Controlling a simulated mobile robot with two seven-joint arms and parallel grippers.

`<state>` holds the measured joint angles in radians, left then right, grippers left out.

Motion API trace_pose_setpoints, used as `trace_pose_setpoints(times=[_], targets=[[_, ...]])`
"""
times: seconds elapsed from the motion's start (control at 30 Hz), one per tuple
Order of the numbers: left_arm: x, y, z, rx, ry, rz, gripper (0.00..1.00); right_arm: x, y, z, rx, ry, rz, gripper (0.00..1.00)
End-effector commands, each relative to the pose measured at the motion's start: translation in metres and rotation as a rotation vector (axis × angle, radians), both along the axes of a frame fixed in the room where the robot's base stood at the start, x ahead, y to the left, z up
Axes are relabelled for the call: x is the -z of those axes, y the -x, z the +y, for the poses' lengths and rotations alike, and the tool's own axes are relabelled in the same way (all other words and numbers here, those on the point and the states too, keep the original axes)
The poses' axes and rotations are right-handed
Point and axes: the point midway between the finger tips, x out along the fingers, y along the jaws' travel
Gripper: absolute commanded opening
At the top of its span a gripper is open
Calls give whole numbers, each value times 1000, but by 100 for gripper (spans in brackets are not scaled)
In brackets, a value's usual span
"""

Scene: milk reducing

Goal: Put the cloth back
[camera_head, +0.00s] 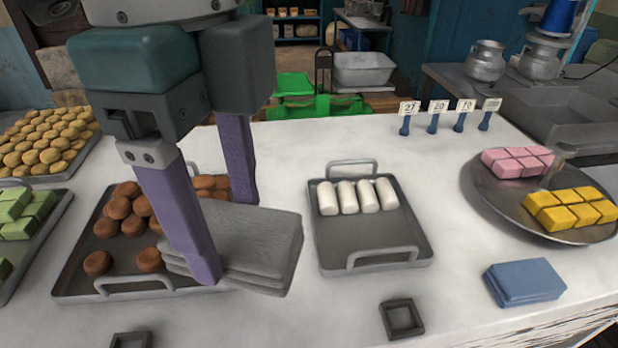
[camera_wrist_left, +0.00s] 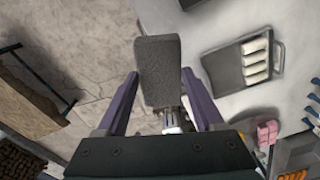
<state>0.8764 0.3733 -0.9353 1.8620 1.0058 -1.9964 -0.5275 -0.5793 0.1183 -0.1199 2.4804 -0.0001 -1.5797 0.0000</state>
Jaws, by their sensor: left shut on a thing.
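A grey folded cloth (camera_head: 265,240) is held between the two purple fingers of my left gripper (camera_head: 226,238), which is shut on it. The cloth looks raised, and it covers the right part of the tray of brown sweets in the head view. In the left wrist view the cloth (camera_wrist_left: 158,65) stands out between the fingertips. A second folded cloth, blue (camera_head: 524,282), lies flat on the counter at the front right, apart from the gripper. My right gripper is not in view.
The tray of brown sweets (camera_head: 75,285) is behind the held cloth. A tray with several white rolls (camera_head: 370,258) stands to its right. A round plate (camera_head: 500,205) holds pink and yellow sweets. A small dark square frame (camera_head: 402,319) lies in front. The counter between the white-roll tray and plate is clear.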

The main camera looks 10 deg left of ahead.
Motion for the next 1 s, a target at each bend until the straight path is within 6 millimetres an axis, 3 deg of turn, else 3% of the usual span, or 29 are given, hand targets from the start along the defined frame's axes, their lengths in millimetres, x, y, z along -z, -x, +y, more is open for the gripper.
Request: trace_pose_setpoints(times=[0.03, 0.17, 0.27, 0.4, 0.7, 1.0], targets=[[-14, -1, 3, 3, -10, -2, 25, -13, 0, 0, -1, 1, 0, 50], [-14, 0, 6, 7, -21, -1, 25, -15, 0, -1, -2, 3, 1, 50], [6, 1, 6, 7, -20, 3, 25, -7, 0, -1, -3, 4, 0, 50], [49, 2, 6, 7, -20, 6, 25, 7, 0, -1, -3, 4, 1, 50], [123, 0, 7, 6, -24, 0, 25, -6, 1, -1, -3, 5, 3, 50], [158, 0, 7, 7, -24, -2, 25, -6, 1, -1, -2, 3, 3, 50]])
